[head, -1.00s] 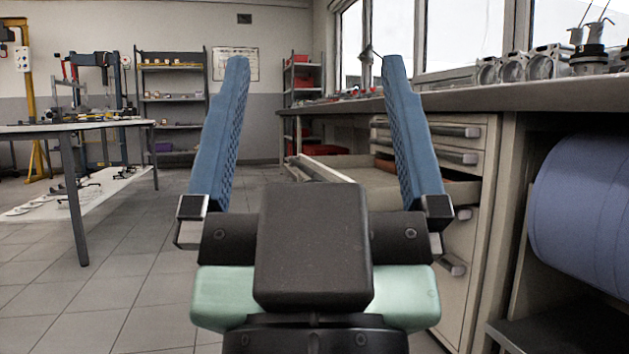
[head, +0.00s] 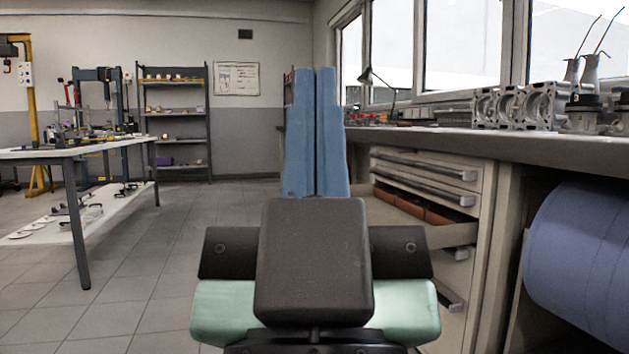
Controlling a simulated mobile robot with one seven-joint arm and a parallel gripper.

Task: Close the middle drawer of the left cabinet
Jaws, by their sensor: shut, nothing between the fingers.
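The left cabinet (head: 481,240) stands under the workbench at the right of the head view. Its middle drawer (head: 448,235) is pulled out to the left, with its right side wall and several brown bins inside showing. My gripper hides the drawer's front end. The drawers above and below it look closed. My gripper (head: 315,85) is shut, its two blue fingers side by side and empty, pointing ahead. In the picture it lies to the left of the cabinet face and overlaps the drawer's outer part. I cannot tell whether it touches the drawer.
The workbench top (head: 470,140) runs above the cabinet and carries engine blocks (head: 520,105). A large blue drum (head: 590,265) is under the bench at the right. A table (head: 70,152) stands at the left. The tiled floor (head: 170,250) between is clear.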

